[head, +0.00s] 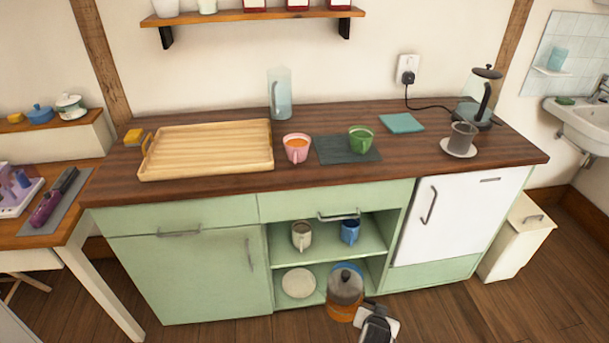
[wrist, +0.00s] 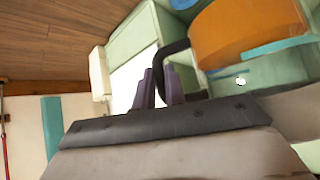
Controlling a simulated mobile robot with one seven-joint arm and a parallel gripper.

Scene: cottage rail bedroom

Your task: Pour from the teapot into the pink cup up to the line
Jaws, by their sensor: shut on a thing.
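The teapot (head: 346,288) is a see-through pot with a dark lid and orange liquid. It is in front of the lower shelf in the head view and looks roughly upright. My gripper (head: 372,312) is at its lower right, shut on its black handle. In the wrist view the fingers (wrist: 160,88) close on the handle (wrist: 174,50), beside the orange-filled body (wrist: 245,30). The pink cup (head: 297,149) stands upright on the counter, between the wooden tray and dark mat, apart from the teapot. Orange liquid shows inside it; I cannot make out a line.
A green cup (head: 361,140) stands on the dark mat (head: 335,151). The wooden tray (head: 208,150) is to the left, a glass jug (head: 279,95) behind. A grey cup (head: 463,136) on a saucer and a kettle (head: 480,98) are right. The counter edge lies between teapot and pink cup.

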